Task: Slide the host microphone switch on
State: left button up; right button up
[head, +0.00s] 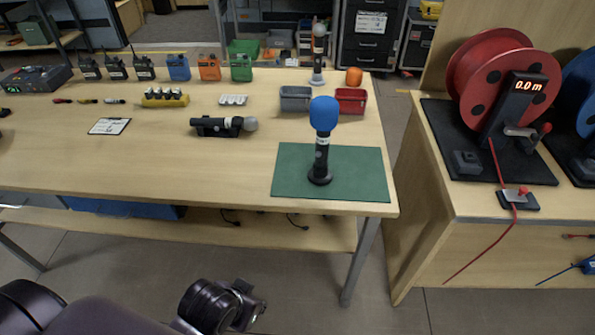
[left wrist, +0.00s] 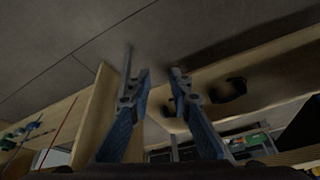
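A black handheld microphone with a blue foam top (head: 322,120) stands upright in a round base on a green mat (head: 365,175), at the near right of the workbench. A small light mark shows on its body; the switch is too small to read. Another black microphone with a silver head (head: 227,126) lies in a cradle to its left. I cannot tell from a label which is the host's. My left gripper (head: 248,298) is low in front of the bench, apart from both. The left wrist view shows its fingers (left wrist: 157,80) apart and empty. My right gripper is not in view.
Grey (head: 295,105) and red (head: 350,108) bins stand behind the mat, with a third microphone (head: 318,55) on a stand. Several radios (head: 179,72) line the back. A cable reel (head: 500,85) stands on the right table. The bench's near left is clear.

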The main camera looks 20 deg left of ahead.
pick_arm(q)
notch_tip(320, 180, up, 4)
jog(key=w+t, duration=0.1)
jog(key=w, duration=0.1)
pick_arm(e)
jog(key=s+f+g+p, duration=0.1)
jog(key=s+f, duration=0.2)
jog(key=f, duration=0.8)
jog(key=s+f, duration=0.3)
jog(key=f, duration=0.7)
pick_arm(q)
jog(key=t+h, duration=0.2)
jog(key=t, duration=1.1)
send_near(317, 155)
jog(key=shift+w+d+r+b, duration=0.1)
jog(key=shift+w+d+b, duration=0.1)
jog(key=shift+w, duration=1)
jog(key=shift+w+d+r+b, duration=0.1)
jog(key=shift+w+d+b, duration=0.1)
jog(key=shift+w, duration=0.95)
jog(key=shift+w+d, duration=0.1)
jog(key=shift+w, duration=1.45)
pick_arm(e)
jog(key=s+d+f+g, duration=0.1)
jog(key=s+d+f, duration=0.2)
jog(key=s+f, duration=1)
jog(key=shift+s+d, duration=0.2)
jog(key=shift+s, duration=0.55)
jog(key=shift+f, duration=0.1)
